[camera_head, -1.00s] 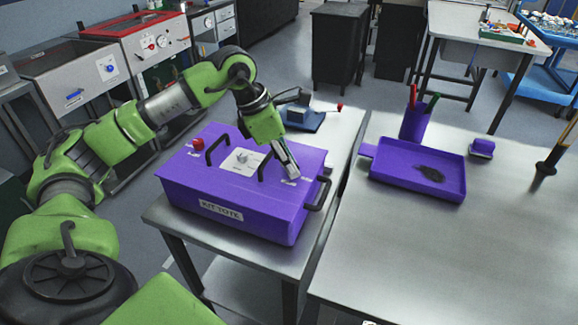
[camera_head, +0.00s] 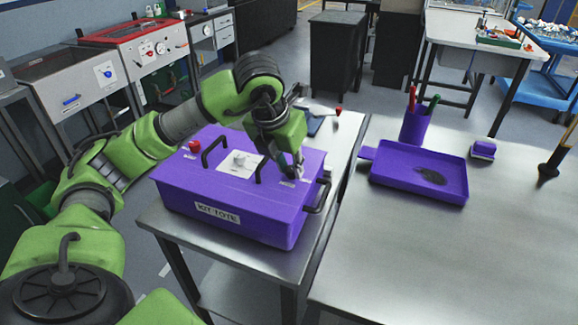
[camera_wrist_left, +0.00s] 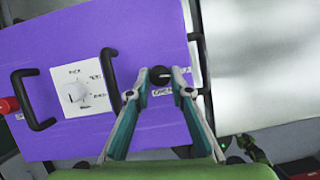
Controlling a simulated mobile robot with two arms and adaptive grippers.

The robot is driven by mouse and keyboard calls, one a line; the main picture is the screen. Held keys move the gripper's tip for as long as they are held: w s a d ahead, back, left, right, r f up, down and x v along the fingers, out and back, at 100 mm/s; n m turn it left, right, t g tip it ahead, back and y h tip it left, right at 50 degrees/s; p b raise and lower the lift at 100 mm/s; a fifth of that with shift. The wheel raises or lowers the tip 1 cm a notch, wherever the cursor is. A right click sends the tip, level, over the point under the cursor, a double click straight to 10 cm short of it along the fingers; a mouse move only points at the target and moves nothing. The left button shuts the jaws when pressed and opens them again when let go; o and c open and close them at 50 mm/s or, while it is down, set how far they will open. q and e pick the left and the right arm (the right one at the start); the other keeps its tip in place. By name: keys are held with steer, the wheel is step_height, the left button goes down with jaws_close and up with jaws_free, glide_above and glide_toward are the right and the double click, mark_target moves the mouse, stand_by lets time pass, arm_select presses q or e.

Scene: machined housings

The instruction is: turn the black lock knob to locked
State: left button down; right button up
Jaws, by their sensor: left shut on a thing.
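The purple kit tote (camera_head: 235,205) stands on a metal table. The black lock knob (camera_wrist_left: 160,75) sits on its lid, and in the left wrist view it is between my left fingertips, beside a white label. In the head view the fingers hide it. My left gripper (camera_head: 297,168) reaches down to the right part of the lid and is shut on the knob; it also fills the middle of the left wrist view (camera_wrist_left: 159,92). How far the knob is turned is hard to read. My right gripper is out of view.
The lid also bears a white dial (camera_head: 240,160) on a white plate, two black handles and a red knob (camera_head: 195,146). A second table to the right carries a purple tray (camera_head: 400,181), a purple pen cup (camera_head: 415,127) and a small purple block (camera_head: 483,150).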

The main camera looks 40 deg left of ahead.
arm_select(q)
steer(key=shift+n, duration=0.6)
steer(key=c, duration=1.8)
jaws_free()
steer(key=v, duration=1.2)
steer(key=shift+w+d, duration=0.1)
steer(key=shift+d, duration=0.2)
steer(key=shift+r, duration=0.1)
